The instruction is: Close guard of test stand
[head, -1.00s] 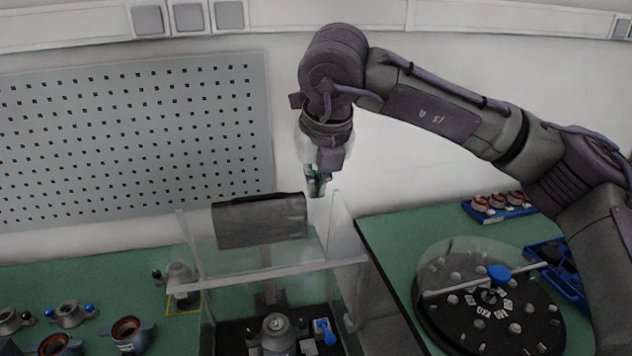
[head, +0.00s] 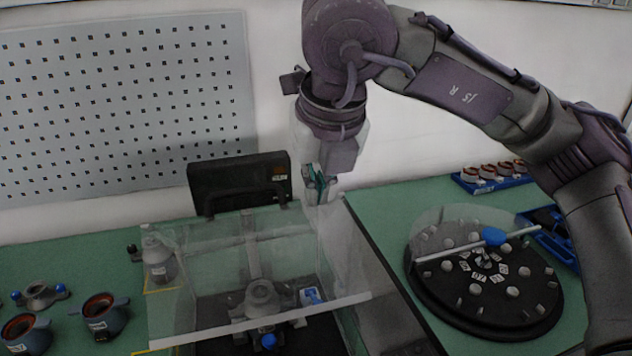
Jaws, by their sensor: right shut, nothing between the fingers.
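The test stand's guard is a clear cover with a white edge bar (head: 260,321). The bar crosses low at the front of the stand, and the clear panels surround the dark base. Inside, a grey stator fixture (head: 262,297) with a blue knob shows through the panels. My right gripper (head: 320,190) points down by the stand's rear right upper corner, its fingers shut and empty; I cannot tell whether it touches the guard. My left gripper is not in view.
A black box-like panel (head: 238,182) stands behind the test stand. A round dark turntable (head: 485,290) with a clear cover and blue handle is on the right green table. Blue trays (head: 490,178) lie behind it. Motor parts (head: 104,312) sit at left.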

